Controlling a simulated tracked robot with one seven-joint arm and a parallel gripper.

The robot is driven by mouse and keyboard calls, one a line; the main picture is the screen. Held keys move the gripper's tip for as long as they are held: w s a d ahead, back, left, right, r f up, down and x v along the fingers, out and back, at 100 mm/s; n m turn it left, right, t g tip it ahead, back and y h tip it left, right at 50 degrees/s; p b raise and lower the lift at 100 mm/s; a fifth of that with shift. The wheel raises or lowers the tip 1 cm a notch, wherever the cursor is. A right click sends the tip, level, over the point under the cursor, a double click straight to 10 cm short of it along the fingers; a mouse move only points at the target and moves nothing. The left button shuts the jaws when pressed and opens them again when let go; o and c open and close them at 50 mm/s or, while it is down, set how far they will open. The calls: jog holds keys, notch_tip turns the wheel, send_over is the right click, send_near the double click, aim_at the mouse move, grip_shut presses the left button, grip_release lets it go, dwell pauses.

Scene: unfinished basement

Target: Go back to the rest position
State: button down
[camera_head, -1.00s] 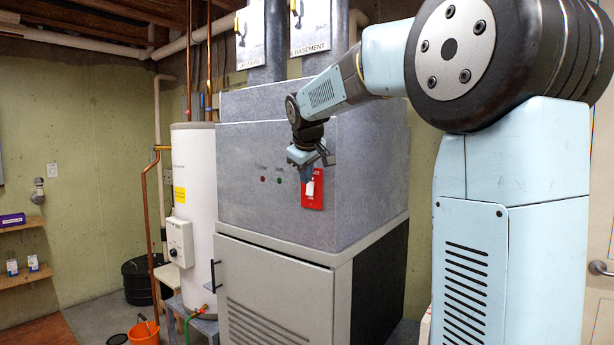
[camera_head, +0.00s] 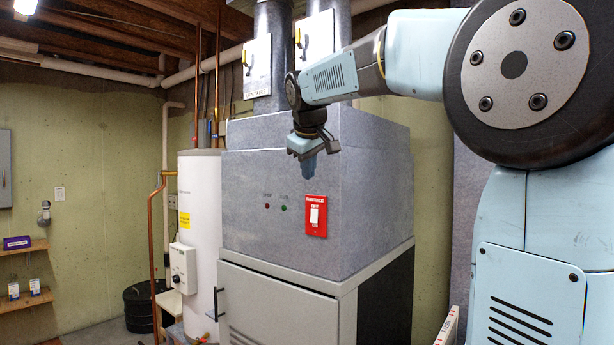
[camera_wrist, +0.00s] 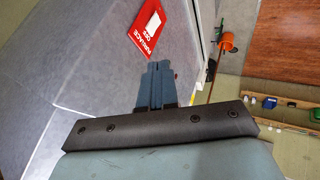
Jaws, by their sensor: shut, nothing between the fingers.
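My gripper (camera_head: 308,165) hangs at the end of my raised arm, pointing down in front of the furnace's upper grey housing. It is shut and empty. In the wrist view its two fingers (camera_wrist: 157,85) lie side by side. The red furnace switch plate (camera_head: 317,216) with a white switch is on the housing face, a little below and right of my gripper in the head view. It also shows in the wrist view (camera_wrist: 145,32), apart from the fingers.
The grey furnace (camera_head: 280,300) stands in the middle, with a white water heater (camera_head: 200,225) and copper pipes (camera_head: 156,250) to its left. Shelves (camera_head: 25,300) hang on the left wall. Ducts with yellow-handled panels (camera_head: 257,65) rise above the furnace.

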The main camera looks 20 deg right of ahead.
jog(key=shift+s, duration=0.1)
dwell(0.3)
jog(key=s+d+f+m+g+y, duration=0.1)
jog(key=s+f+m, duration=0.4)
jog(key=s+f, duration=2.1)
jog(key=s+g+y, duration=0.1)
jog(key=s, duration=0.3)
jog(key=shift+m, duration=0.3)
jog(key=c, duration=1.8)
grip_release()
jog(key=shift+f, duration=0.1)
